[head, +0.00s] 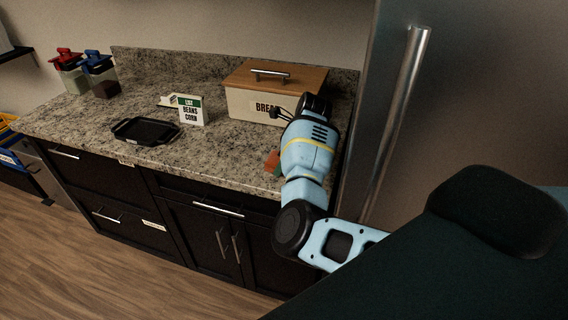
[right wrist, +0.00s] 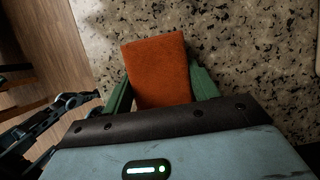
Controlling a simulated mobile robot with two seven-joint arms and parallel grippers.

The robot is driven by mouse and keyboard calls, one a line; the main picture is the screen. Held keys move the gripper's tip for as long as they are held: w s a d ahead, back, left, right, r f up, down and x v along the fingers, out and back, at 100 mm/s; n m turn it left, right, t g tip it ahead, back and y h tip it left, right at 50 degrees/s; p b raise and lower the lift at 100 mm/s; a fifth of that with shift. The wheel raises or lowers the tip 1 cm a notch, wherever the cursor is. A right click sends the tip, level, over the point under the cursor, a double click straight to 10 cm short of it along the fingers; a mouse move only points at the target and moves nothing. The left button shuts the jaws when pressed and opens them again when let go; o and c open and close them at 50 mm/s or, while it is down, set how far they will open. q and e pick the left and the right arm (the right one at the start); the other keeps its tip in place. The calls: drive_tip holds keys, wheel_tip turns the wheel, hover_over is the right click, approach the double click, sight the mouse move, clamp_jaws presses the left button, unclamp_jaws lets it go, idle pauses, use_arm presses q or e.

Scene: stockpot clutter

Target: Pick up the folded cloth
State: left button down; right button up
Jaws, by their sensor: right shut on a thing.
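The folded cloth (right wrist: 157,66) is an orange-red, thick rectangular pad. In the right wrist view it stands out between the two green fingers of my right gripper (right wrist: 160,88), which is shut on it from both sides. Speckled counter shows behind the cloth; I cannot tell whether the cloth touches it. In the head view only a small reddish patch of the cloth (head: 271,160) shows left of my right forearm, near the counter's front edge, and the arm hides most of the gripper. My left gripper is not in view.
A bread box (head: 248,102) with a wooden lid stands behind my right arm. A small sign (head: 191,111), a black tray (head: 146,130) and two lidded containers (head: 101,80) stand further left on the granite counter (head: 225,150). A tall fridge (head: 390,110) borders the right.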

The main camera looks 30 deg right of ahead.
drive_tip(key=shift+c, duration=0.5)
wheel_tip(320, 180, up, 10)
drive_tip(key=shift+r, duration=0.2)
drive_tip(key=o, duration=0.4)
drive_tip(key=c, duration=0.3)
